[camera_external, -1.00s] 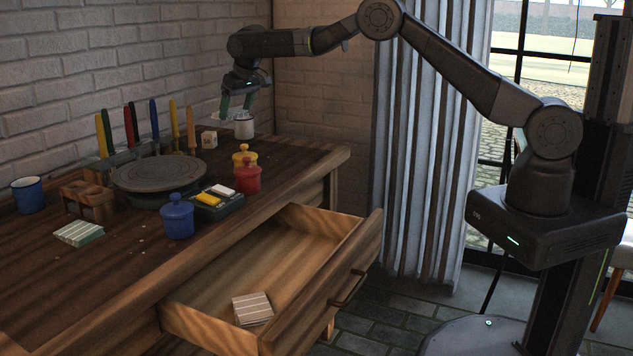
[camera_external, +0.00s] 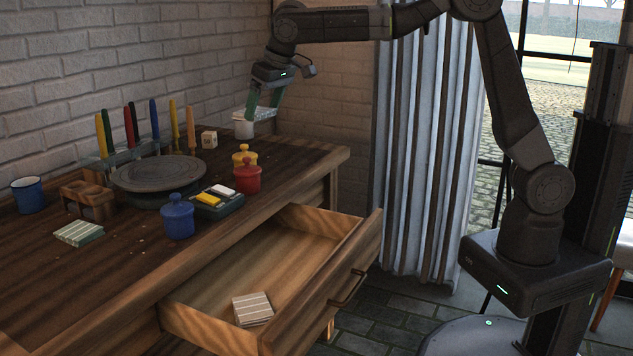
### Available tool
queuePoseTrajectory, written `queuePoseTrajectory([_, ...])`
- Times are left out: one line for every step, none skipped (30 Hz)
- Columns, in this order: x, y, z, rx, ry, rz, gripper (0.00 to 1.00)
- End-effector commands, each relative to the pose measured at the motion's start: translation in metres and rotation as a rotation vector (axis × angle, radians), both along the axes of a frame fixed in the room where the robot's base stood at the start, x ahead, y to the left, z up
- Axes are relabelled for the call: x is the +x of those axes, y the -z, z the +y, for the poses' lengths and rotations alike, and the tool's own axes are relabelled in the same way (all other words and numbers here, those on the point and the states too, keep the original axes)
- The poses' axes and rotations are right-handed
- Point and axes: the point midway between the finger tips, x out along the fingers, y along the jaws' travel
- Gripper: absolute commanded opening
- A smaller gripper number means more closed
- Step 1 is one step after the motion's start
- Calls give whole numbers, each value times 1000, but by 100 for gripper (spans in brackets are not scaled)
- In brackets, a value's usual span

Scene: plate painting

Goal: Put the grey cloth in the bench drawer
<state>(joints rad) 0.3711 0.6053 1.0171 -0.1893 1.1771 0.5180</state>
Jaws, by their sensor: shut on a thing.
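My gripper (camera_external: 262,104), with green fingers pointing down, is above the far end of the bench. It is shut on a flat, pale grey piece that looks like the grey cloth (camera_external: 266,113), held up at about the height of the white mug's rim. The fingers partly hide the cloth. The bench drawer (camera_external: 358,262) is pulled open at the front of the bench. A folded beige striped cloth (camera_external: 252,308) lies inside at its near end; the rest of the drawer floor is bare.
A white mug (camera_external: 243,129) stands just below the held cloth. A red jar (camera_external: 247,177), yellow jar (camera_external: 244,156), blue jar (camera_external: 177,217) and sponge tray (camera_external: 218,204) stand between there and the drawer. A turntable (camera_external: 158,173) and upright coloured tools are further left.

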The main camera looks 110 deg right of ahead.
Motion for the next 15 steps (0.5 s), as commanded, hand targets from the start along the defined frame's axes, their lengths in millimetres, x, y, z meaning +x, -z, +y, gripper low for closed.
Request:
queuePoseTrajectory([-8, 8, 17, -2, -11, -3, 54])
queuePoseTrajectory([-14, 10, 25, -1, -14, -2, 54])
queuePoseTrajectory([-21, 12, 37, 0, -20, -2, 54])
queuePoseTrajectory([-26, 13, 45, -2, -24, -3, 54])
queuePoseTrajectory([-32, 14, 53, -1, -28, -3, 54])
queuePoseTrajectory([-39, 17, 63, -1, -32, -3, 54])
queuePoseTrajectory([-44, 19, 69, -2, -35, -4, 54])
queuePoseTrajectory([-49, 20, 76, -2, -39, -4, 54])
queuePoseTrajectory([-56, 22, 84, -2, -43, -3, 54])
queuePoseTrajectory([-61, 24, 89, -3, -45, -4, 54])
queuePoseTrajectory([-65, 25, 94, -3, -48, -4, 54])
queuePoseTrajectory([-71, 28, 100, -3, -51, -4, 54])
queuePoseTrajectory([-75, 29, 104, -3, -53, -4, 54])
queuePoseTrajectory([-79, 31, 108, -4, -56, -5, 54])
queuePoseTrajectory([-84, 34, 114, -3, -58, -4, 54])
